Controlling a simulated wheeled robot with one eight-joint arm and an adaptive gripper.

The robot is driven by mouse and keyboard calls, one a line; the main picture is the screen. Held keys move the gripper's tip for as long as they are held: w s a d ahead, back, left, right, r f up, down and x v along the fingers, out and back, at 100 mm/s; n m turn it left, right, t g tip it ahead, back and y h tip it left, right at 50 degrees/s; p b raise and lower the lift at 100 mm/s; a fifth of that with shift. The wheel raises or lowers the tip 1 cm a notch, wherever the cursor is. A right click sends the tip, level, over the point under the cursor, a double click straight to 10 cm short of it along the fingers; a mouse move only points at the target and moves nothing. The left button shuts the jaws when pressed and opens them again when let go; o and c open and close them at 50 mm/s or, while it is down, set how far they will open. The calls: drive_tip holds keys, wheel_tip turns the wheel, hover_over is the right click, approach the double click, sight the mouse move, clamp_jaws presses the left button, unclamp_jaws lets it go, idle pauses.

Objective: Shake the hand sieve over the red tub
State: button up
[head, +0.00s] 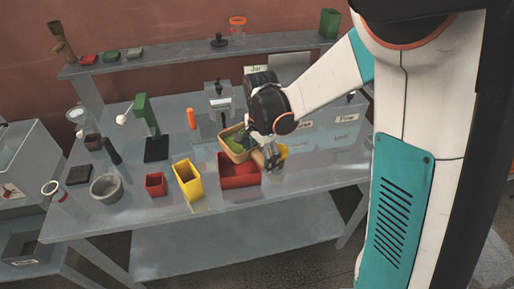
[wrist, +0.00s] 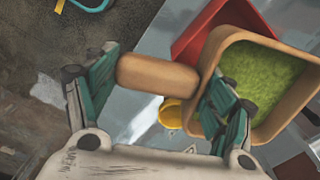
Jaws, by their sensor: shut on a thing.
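The hand sieve (head: 229,153) is a square wooden frame with green powder inside. It shows large at the right of the wrist view (wrist: 219,48). My gripper (head: 270,155) is shut on its thick wooden handle (wrist: 157,75), with one teal finger at each end of the handle in the wrist view. The red tub (head: 240,182) stands near the table's front edge. In the head view the sieve is just above and behind it. In the wrist view the sieve hides part of the tub (wrist: 194,40). I cannot tell whether powder is falling.
A tall yellow container (head: 188,181) and a small red box (head: 156,185) stand left of the tub. A grey bowl (head: 105,189) and a green stand (head: 147,115) are farther left. A yellow round item (wrist: 171,113) sits near my gripper. A raised shelf (head: 180,57) runs behind.

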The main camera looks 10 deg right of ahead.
drive_tip(key=shift+f+b, duration=1.1)
drive_tip(key=shift+f, duration=0.95)
drive_tip(key=a, duration=0.4)
drive_tip(key=shift+d+b, duration=1.85)
drive_tip(key=shift+d, duration=0.15)
